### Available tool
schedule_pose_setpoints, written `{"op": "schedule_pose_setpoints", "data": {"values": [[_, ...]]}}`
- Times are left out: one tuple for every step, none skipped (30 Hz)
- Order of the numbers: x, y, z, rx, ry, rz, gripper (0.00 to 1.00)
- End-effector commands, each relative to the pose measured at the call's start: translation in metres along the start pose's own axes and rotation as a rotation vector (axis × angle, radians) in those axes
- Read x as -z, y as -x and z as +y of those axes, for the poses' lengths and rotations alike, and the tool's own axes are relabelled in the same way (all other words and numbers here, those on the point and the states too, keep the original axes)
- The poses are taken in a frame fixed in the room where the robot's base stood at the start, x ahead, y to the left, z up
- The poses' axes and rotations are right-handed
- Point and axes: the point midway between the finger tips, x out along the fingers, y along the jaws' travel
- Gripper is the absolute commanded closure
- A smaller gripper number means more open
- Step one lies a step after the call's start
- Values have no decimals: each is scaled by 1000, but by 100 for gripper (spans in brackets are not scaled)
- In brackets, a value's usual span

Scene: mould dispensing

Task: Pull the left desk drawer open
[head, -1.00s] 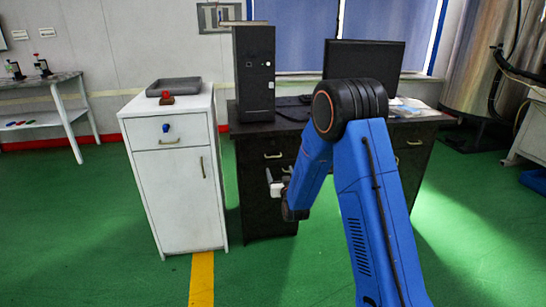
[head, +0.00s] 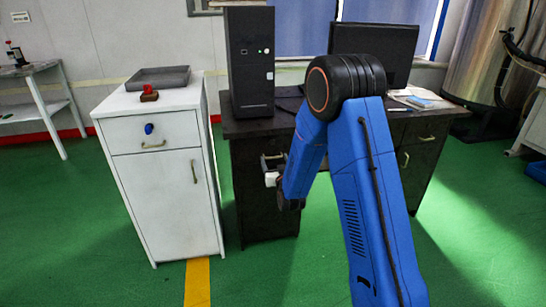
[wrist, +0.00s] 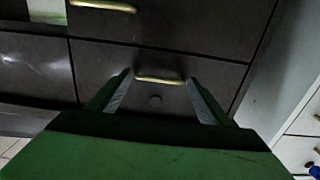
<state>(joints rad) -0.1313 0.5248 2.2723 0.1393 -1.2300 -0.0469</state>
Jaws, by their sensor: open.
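The dark desk (head: 290,126) has its left drawer (wrist: 118,62) under the computer tower. The wrist view looks upside down. The drawer front looks flush and closed, with a brass bar handle (wrist: 160,80) and a round lock beside it. My gripper (head: 272,160) is at the left drawer's front in the head view. In the wrist view its two fingers (wrist: 160,92) are open, one on each side of the handle, and they hold nothing. I cannot tell whether the fingertips touch the front. My forearm hides part of the desk.
A white cabinet (head: 164,185) with a blue key stands just left of the desk, a narrow gap between. A grey tray (head: 158,77) and a red-topped object (head: 149,92) lie on it. A tower (head: 250,62) and monitor (head: 378,50) stand on the desk. Green floor in front is open.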

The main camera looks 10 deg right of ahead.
Motion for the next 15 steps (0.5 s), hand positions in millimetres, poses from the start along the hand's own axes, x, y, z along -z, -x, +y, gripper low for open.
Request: {"op": "schedule_pose_setpoints", "data": {"values": [[0, 1, 0, 0, 0, 0, 28], [0, 1, 0, 0, 0, 0, 28], [0, 2, 0, 0, 0, 0, 28], [0, 2, 0, 0, 0, 0, 28], [0, 2, 0, 0, 0, 0, 28], [0, 2, 0, 0, 0, 0, 28], [0, 2, 0, 0, 0, 0, 28], [0, 2, 0, 0, 0, 0, 28], [0, 2, 0, 0, 0, 0, 28], [0, 2, 0, 0, 0, 0, 28], [0, 2, 0, 0, 0, 0, 28], [0, 2, 0, 0, 0, 0, 28], [0, 2, 0, 0, 0, -1, 35], [0, 2, 0, 0, 0, -1, 43], [0, 2, 0, 0, 0, -1, 52]]}}
